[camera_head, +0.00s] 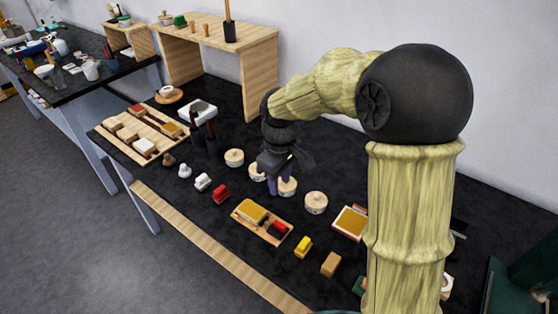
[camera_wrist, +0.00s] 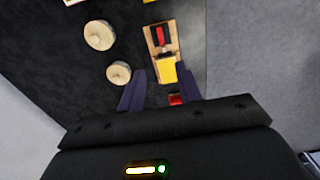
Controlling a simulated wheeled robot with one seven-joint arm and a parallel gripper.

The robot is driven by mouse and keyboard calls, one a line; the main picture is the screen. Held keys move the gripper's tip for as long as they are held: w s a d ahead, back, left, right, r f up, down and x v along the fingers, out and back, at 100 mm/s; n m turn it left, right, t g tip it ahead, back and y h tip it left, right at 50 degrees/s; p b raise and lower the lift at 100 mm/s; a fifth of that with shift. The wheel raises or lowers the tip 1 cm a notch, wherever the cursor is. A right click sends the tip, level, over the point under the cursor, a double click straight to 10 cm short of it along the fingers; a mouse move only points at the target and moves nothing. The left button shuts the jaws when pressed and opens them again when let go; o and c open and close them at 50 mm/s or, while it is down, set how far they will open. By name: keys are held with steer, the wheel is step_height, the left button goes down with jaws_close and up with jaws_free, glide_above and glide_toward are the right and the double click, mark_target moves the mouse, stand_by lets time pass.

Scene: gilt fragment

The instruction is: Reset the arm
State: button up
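My gripper (camera_head: 279,186) hangs over the dark table (camera_head: 330,243), pointing down, among several round pale wooden discs. In the wrist view my gripper (camera_wrist: 161,75) has its two dark purple fingers apart, with nothing held between them. A small wooden tray (camera_wrist: 151,45) with a yellow block (camera_wrist: 168,70) and red pieces shows beyond the fingertips. My arm reaches out bent from the right side of the head view and hides part of the table.
Round discs (camera_head: 316,202) stand close around the gripper. A red block (camera_head: 220,193), a yellow block (camera_head: 303,246) and a tan block (camera_head: 331,264) lie towards the front edge. A wooden shelf (camera_head: 262,75) stands behind. A block tray (camera_head: 120,150) lies at the left.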

steer(key=s+d+f+m+t, duration=0.2)
steer(key=s+d+f+m, duration=0.1)
steer(key=s+d+m, duration=0.7)
steer(key=s+d, duration=0.3)
steer(key=shift+d+f+t, duration=0.15)
steer(key=shift+d+t, duration=0.1)
steer(key=shift+t, duration=0.05)
steer(key=shift+w, duration=0.1)
